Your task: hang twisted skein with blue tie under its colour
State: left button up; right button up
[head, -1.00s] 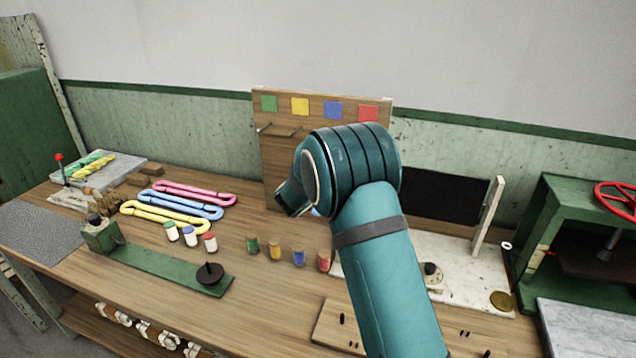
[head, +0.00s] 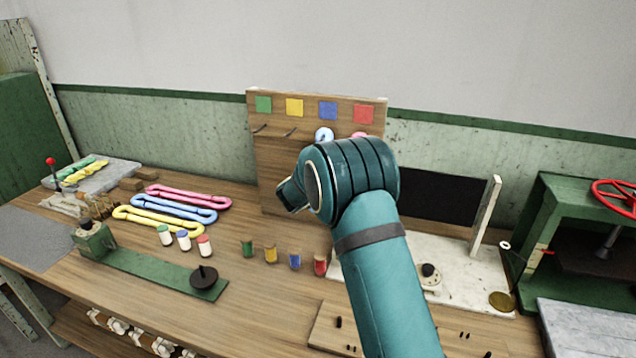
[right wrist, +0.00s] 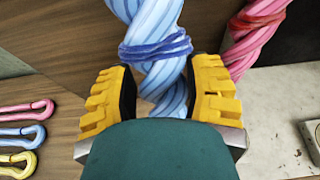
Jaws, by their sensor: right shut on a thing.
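The light-blue twisted skein with a blue tie (right wrist: 157,48) is between the yellow fingers of my right gripper (right wrist: 161,92), which is shut on it just below the tie. In the head view the skein's top loop (head: 324,135) shows below the blue square (head: 328,110) on the wooden board (head: 270,165), at about peg height. Whether the loop is around a peg cannot be told. My wrist hides the rest of the skein and the gripper there. My left gripper is not in view.
A pink twisted skein with a red tie (right wrist: 262,28) hangs right beside the blue one, under the red square (head: 364,114). Pegs under the green (head: 263,104) and yellow (head: 294,107) squares are bare.

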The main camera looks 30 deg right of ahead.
dwell(0.4)
jog(key=o, duration=1.2)
jog(key=shift+a, duration=0.1)
jog(key=v, duration=1.2)
